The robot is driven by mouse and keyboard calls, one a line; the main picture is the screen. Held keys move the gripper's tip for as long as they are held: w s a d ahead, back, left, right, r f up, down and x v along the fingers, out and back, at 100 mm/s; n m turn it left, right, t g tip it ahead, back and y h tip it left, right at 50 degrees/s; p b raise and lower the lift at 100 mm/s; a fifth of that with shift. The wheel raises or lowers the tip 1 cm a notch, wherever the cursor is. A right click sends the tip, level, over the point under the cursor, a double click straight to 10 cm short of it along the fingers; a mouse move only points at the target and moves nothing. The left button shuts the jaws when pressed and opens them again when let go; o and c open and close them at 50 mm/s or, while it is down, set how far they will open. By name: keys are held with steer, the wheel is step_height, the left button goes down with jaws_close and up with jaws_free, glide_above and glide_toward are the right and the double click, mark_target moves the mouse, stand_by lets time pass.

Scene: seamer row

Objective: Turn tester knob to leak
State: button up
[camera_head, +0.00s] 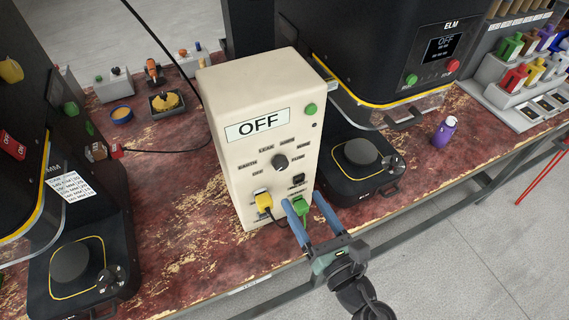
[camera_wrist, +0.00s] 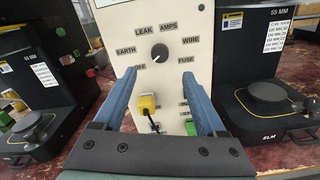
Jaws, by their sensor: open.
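The tester (camera_head: 240,165) is a tall cream box on the bench, and its display (camera_head: 258,123) reads OFF. Its round dark knob (camera_head: 280,162) sits mid-front among printed labels. In the wrist view the knob (camera_wrist: 159,52) is ringed by OFF, EARTH, LEAK, AMPS, WIRE and FUSE; the LEAK label (camera_wrist: 144,30) is at its upper left. A pale mark shows on the knob, but its exact direction is hard to read. My gripper (camera_head: 302,200) is open and empty, its blue fingers pointing at the lower front of the tester, below the knob and apart from it.
A yellow plug (camera_head: 263,200) with a black cable and a green plug (camera_head: 302,203) sit low on the tester's front, close to my fingers. Black seamers stand on both sides, including the ELM machine (camera_head: 400,50). A purple bottle (camera_head: 444,130) stands right.

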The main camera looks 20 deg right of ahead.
mark_target(283, 166)
steer(key=w, duration=0.4)
steer(key=w+p, duration=0.1)
steer(key=w, duration=0.4)
steer(key=shift+w+a, duration=0.2)
steer(key=shift+w, duration=0.05)
jaws_close()
